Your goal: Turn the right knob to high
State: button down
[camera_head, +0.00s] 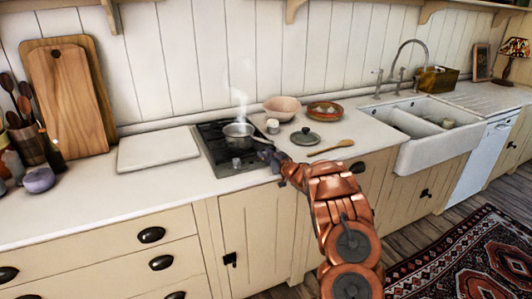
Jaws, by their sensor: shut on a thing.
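The black hob (218,153) is set into the white counter, with a steaming metal pot (238,131) on it. A small knob (237,163) shows at the hob's front edge, left of my gripper. My gripper (266,157) is at the hob's front right corner, reached by my copper arm from the lower right. It is shut at the place of the right knob, and the knob itself is hidden behind the fingers. The knob's setting cannot be read.
The pot's handle points right, just above my gripper. A lid (305,137), a wooden spoon (332,148), a small white cup (273,126) and a pinkish bowl (282,107) lie to the right. A pale board (158,149) lies left of the hob.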

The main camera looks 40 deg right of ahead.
jog(key=shift+r+n+y+p, duration=0.2)
jog(key=shift+n+y+p, duration=0.2)
jog(key=shift+n+y, duration=0.5)
jog(key=shift+f+y, duration=0.25)
jog(key=shift+y, duration=0.05)
jog(key=c, duration=0.8)
grip_release()
jog(key=shift+s+d, duration=0.1)
jog(key=s, duration=1.2)
jog(key=shift+d, duration=0.15)
